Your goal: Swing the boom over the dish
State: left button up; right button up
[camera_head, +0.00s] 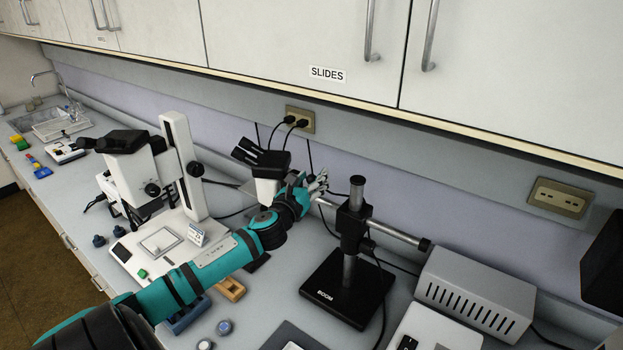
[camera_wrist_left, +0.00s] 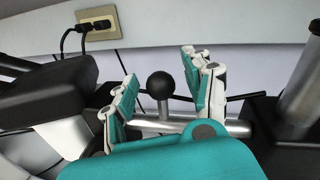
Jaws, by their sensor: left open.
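The boom stand has a black base (camera_head: 330,302) marked BOOM and an upright post (camera_head: 349,268). Its metal boom rod (camera_head: 395,233) runs across the post, and its left part passes behind my left gripper (camera_head: 318,184). A white and black head (camera_head: 266,190) hangs at the left end, partly behind my arm. In the left wrist view, my open left gripper (camera_wrist_left: 160,90) has its fingers on either side of a black ball knob (camera_wrist_left: 160,84), which stands on a short metal stem above the rod (camera_wrist_left: 178,127). I see a gap on both sides of the knob. I cannot make out a dish with certainty.
A white microscope (camera_head: 176,150) with a flat stage plate (camera_head: 160,241) stands left of my arm. A grey vented box (camera_head: 478,290) sits right of the boom stand. Cables run to a wall outlet (camera_head: 300,119). Cabinets (camera_head: 300,45) overhang the bench.

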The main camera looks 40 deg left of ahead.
pick_arm(q)
grip_shut()
dwell(1.1)
